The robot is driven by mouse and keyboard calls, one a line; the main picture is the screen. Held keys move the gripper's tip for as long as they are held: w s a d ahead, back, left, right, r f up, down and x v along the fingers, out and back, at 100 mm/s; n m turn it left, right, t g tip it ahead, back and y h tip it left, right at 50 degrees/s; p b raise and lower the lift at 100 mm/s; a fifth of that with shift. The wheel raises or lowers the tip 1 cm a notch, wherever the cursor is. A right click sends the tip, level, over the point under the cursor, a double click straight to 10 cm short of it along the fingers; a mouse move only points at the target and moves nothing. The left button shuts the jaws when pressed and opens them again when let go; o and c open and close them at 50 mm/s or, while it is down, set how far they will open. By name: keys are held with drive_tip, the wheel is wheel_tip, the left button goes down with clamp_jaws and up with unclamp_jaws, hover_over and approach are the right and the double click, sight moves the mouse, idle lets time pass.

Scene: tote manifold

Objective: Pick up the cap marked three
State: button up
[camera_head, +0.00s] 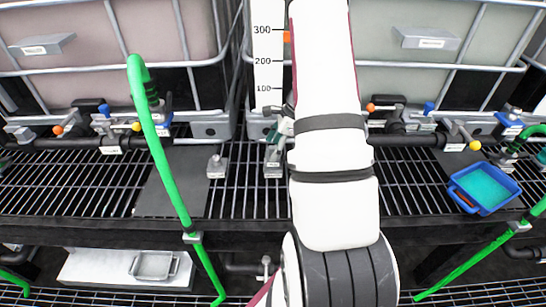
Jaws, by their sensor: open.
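My white arm rises through the middle of the head view and leaves at the top edge. No marking "three" is readable anywhere. A small grey block with a knob and a pale label (217,166) stands on the grated shelf left of my arm. A second small grey labelled piece (273,168) stands just left of my arm, with greenish parts above it. I cannot tell whether either is the cap. My arm hides the shelf behind it.
Tote valves with orange, blue and yellow knobs line a dark pipe (75,143) behind the shelf. A green hose (165,160) crosses the left side. A blue tray (485,187) sits at right. A grey bin (154,266) stands below. Open grating lies between hose and arm.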

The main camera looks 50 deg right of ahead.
sight(269, 156)
drive_tip(key=shift+x, duration=2.35)
drive_tip(key=shift+s, duration=0.1)
drive_tip(key=c, duration=1.3)
